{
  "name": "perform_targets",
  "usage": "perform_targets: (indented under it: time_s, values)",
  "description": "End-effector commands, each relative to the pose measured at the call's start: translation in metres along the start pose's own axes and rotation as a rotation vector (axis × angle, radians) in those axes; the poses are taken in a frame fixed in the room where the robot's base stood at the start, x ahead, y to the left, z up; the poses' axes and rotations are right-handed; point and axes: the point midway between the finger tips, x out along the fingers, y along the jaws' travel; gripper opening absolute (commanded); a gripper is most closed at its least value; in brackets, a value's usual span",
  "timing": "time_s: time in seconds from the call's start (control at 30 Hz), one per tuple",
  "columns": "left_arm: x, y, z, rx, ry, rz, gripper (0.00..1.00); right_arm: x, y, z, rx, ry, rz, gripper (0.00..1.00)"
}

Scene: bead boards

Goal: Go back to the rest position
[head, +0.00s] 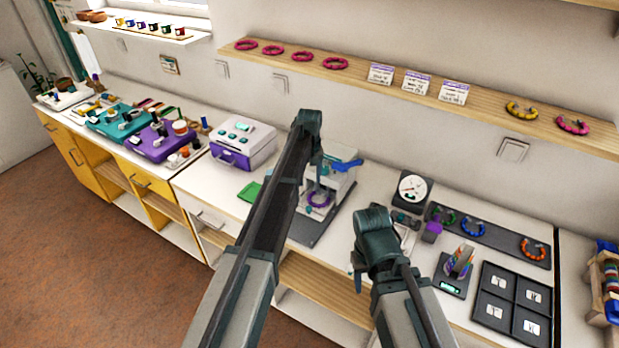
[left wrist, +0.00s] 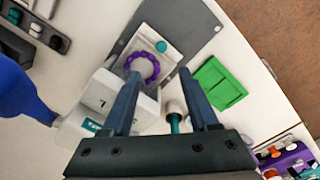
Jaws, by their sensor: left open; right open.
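My left gripper (head: 315,168) hangs from the raised left arm, in front of the white press-like machine (head: 342,180) with a blue lever (head: 346,164). In the left wrist view the left gripper (left wrist: 160,82) has its two fingers apart with nothing held between them. A purple beaded ring (left wrist: 142,66) lies at the machine beyond the fingers and is apart from them. My right gripper (head: 358,272) is low beside the right wrist, over the counter's front part; its fingers are mostly hidden by my arm, and no held object shows.
A green flat piece (head: 250,191) lies left of the machine. To the right are a dial (head: 411,188), a dark strip with beaded rings (head: 492,236) and a dark divided tray (head: 513,303). A wooden shelf (head: 470,112) runs along the wall above. A purple-and-white case (head: 243,146) stands left.

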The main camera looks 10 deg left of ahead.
Motion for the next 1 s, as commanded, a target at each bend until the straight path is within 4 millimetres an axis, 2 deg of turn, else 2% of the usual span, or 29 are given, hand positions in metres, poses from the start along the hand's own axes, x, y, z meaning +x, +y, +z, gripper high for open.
perform_targets:
  time_s: [0.03,0.1,0.53,0.6,0.67,0.77,0.8,0.9,1.0]
  values:
    - [-0.007,0.0,0.0,0.0,0.0,0.0,0.6,-0.007,0.001,0.0,0.0,0.0,0.0,0.5]
    - [-0.008,0.0,0.0,0.0,0.0,0.0,0.6,-0.008,0.001,0.001,0.0,0.0,0.0,0.5]
    - [-0.006,0.0,0.0,0.0,0.0,0.0,0.6,-0.006,0.001,0.0,0.0,0.0,0.0,0.5]
    - [-0.007,-0.004,0.007,0.006,0.001,0.0,0.6,-0.006,0.001,0.0,0.0,0.0,0.0,0.5]
    - [-0.007,-0.012,0.022,0.025,0.004,0.002,0.6,-0.006,0.001,0.0,0.0,0.0,0.0,0.5]
    - [-0.007,-0.039,0.07,0.089,0.014,0.006,0.6,-0.006,0.001,0.0,0.0,0.0,0.0,0.5]
    - [-0.007,-0.051,0.092,0.124,0.019,0.008,0.6,-0.006,0.001,0.0,0.0,0.0,0.0,0.5]
    - [-0.007,-0.079,0.144,0.211,0.032,0.011,0.6,-0.006,0.001,0.001,0.0,0.0,0.0,0.5]
    - [-0.007,-0.101,0.184,0.284,0.044,0.014,0.6,-0.006,0.001,0.0,0.0,0.0,0.0,0.5]
